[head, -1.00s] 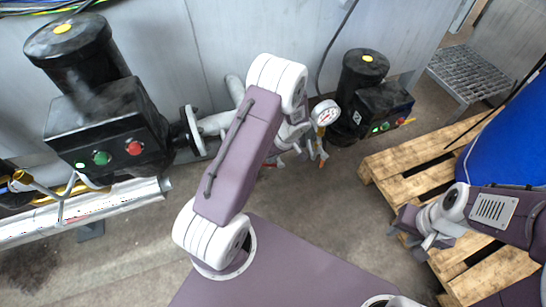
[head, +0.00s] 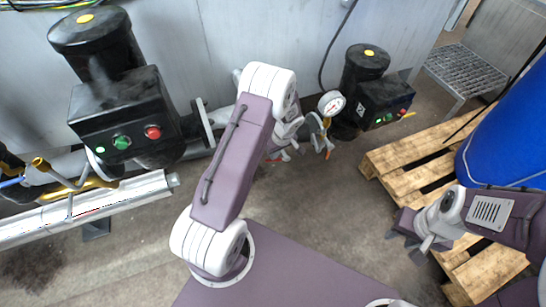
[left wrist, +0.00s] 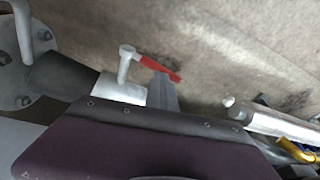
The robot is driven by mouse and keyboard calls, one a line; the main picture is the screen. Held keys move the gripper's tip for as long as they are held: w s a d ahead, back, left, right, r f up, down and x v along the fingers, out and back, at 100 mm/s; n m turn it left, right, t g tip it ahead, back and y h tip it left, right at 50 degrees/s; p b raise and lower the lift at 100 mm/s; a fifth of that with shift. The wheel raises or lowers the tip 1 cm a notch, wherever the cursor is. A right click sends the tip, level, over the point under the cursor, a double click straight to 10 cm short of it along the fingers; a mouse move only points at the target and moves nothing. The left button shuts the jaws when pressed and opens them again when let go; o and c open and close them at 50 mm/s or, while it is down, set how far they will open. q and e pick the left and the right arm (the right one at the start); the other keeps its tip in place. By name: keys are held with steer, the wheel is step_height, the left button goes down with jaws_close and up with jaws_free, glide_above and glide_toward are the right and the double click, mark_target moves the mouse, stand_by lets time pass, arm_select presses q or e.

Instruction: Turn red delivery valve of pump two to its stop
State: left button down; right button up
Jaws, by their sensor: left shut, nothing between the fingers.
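The red valve lever (left wrist: 160,67) shows in the left wrist view, on a pale stem (left wrist: 126,64) above a silver pipe fitting. The grey fingertips of my left gripper (left wrist: 162,92) are shut and empty, right beside the lever's middle; I cannot tell whether they touch it. In the head view my left gripper (head: 284,152) is low behind my arm, near the pipework between the two pumps, and the lever is mostly hidden there. My right gripper (head: 408,248) is empty, with its fingers apart, above the pallet's left edge.
A large black pump (head: 125,115) stands left and a smaller one (head: 365,90) right. A pressure gauge (head: 331,103) and an orange-tipped lever (head: 328,140) are just right of my left gripper. A wooden pallet (head: 400,155) carries a blue drum (head: 510,150).

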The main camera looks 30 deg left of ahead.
mark_target(269, 160)
arm_select(q)
steer(key=shift+s+a+f+b, duration=0.4)
steer(key=shift+f+b, duration=0.25)
steer(key=shift+b, duration=0.2)
steer(key=shift+s+a+f+b, duration=0.25)
steer(key=shift+s+f+b, duration=0.15)
steer(key=shift+f+b, duration=0.35)
steer(key=shift+r, duration=0.1)
steer(key=p+v, duration=0.4)
steer(key=v, duration=0.5)
